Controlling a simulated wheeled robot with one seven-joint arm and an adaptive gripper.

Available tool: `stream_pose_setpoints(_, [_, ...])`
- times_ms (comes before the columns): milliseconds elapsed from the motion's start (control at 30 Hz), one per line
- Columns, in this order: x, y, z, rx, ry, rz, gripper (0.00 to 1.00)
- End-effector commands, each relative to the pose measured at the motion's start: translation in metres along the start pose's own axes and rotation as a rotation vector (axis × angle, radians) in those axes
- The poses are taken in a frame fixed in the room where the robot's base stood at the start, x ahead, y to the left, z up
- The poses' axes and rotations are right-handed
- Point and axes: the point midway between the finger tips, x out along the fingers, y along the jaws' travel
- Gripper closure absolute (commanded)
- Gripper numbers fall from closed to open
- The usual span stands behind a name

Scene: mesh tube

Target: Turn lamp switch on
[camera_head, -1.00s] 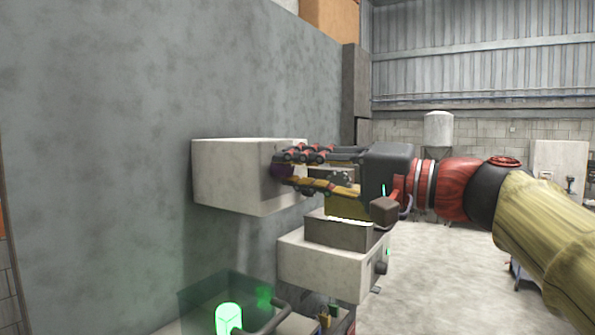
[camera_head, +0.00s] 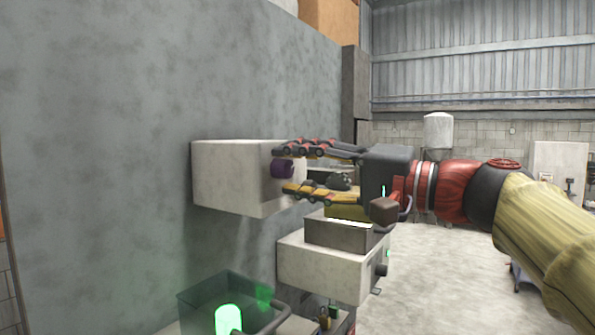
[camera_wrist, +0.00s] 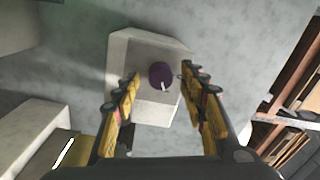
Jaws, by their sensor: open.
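A purple knob (camera_head: 282,169) sits on the face of a white box (camera_head: 228,178) fixed to the grey wall. In the wrist view the round purple knob (camera_wrist: 160,74) has a small pale mark near its lower edge, and the white box (camera_wrist: 125,55) surrounds it. My gripper (camera_head: 288,171) is open at the box's face, with its fingers spread around the knob's height. In the wrist view my gripper (camera_wrist: 162,85) has one finger on each side of the knob, with gaps visible to both. No lamp can be made out for certain.
Below stands another white box (camera_head: 318,265) with a dark knob on its side and a grey box with a lit strip (camera_head: 338,232) on top. A glowing green cylinder (camera_head: 229,318) is at the bottom left. Shelving (camera_wrist: 290,95) shows at right in the wrist view.

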Motion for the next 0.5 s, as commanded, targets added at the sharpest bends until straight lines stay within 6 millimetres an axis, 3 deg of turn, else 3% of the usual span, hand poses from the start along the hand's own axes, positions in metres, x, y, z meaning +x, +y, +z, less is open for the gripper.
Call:
stream_pose_setpoints(267, [-0.003,0.000,0.000,-0.001,0.001,0.000,0.58])
stream_pose_setpoints(500, [-0.031,-0.001,-0.001,-0.002,0.006,0.000,0.58])
